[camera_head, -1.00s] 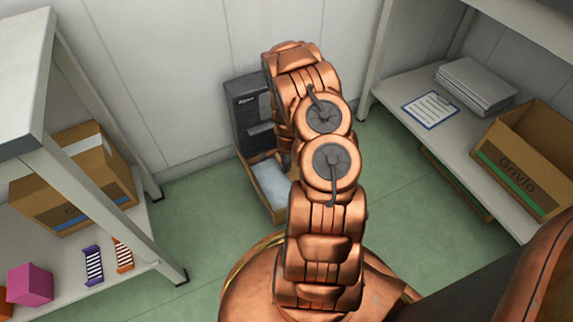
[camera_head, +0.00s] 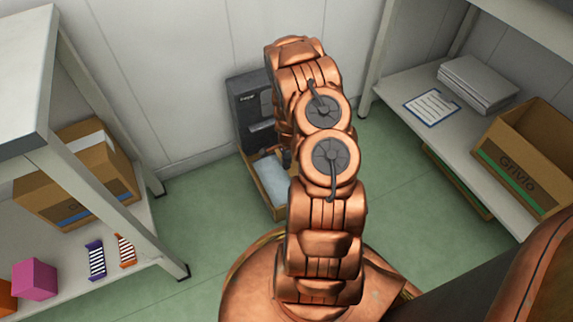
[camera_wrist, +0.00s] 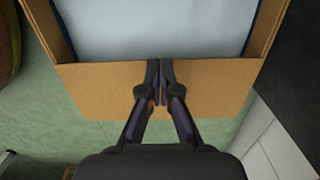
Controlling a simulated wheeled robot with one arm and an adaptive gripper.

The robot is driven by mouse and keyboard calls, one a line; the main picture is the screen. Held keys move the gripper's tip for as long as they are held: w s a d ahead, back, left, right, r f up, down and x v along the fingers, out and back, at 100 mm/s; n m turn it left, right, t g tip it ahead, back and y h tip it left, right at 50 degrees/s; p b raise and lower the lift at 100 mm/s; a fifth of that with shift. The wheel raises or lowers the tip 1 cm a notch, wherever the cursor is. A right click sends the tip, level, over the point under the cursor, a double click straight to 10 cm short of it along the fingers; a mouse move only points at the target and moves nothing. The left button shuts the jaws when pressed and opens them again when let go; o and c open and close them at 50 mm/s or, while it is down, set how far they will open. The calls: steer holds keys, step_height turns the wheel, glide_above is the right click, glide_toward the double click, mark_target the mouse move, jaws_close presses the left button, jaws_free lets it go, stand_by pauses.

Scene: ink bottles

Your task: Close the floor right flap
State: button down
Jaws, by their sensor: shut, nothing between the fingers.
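An open cardboard box (camera_head: 282,212) stands on the floor near the back wall, partly hidden behind my arm. Pale blue-white contents (camera_wrist: 155,25) show inside it. In the wrist view a brown cardboard flap (camera_wrist: 100,90) spreads outward from the box's near edge. My gripper (camera_wrist: 160,65) is shut and empty, with its fingertips over the middle of this flap near its fold line. I cannot tell whether the fingers touch the cardboard.
A dark grey machine (camera_head: 247,100) stands against the wall behind the box. A shelf (camera_head: 172,240) with a carton (camera_head: 80,180) is on the left. Another shelf (camera_head: 400,120) with papers and the Grivlo box (camera_head: 525,165) is on the right. Green floor is clear between.

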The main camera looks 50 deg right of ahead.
steer(key=a+r+n+p, duration=0.1)
steer(key=a+r+p, duration=0.25)
steer(key=r, duration=0.75)
steer(key=a+r+n+p, duration=0.2)
steer(key=r+p, duration=0.3)
steer(key=r, duration=0.6)
steer(key=a+r+n+p, duration=0.15)
steer(key=r+p, duration=0.35)
steer(key=r, duration=0.7)
steer(key=s+a+r+n+p, duration=0.25)
steer(key=a+r+p, duration=0.35)
steer(key=r, duration=0.5)
steer(key=s+a+r+n+p, duration=0.2)
steer(key=a+r+n+p, duration=0.2)
steer(key=a+r, duration=0.55)
steer(key=s+a+r+n+p, duration=0.3)
steer(key=s+r+p, duration=0.2)
steer(key=r, duration=0.4)
steer(key=s+a+r+n+g+p, duration=0.1)
steer(key=s+a+r+n+p, duration=0.2)
steer(key=s+r, duration=0.5)
steer(key=s+a+r+n+g+p, duration=0.1)
steer(key=s+a+r+n+p, duration=0.2)
steer(key=s+r+p, duration=0.4)
step_height(320, 180, up, 4)
steer(key=shift+f+n+h+p, duration=0.25)
steer(key=shift+n+h+p, duration=0.1)
steer(key=shift+n, duration=0.55)
steer(key=shift+a, duration=0.25)
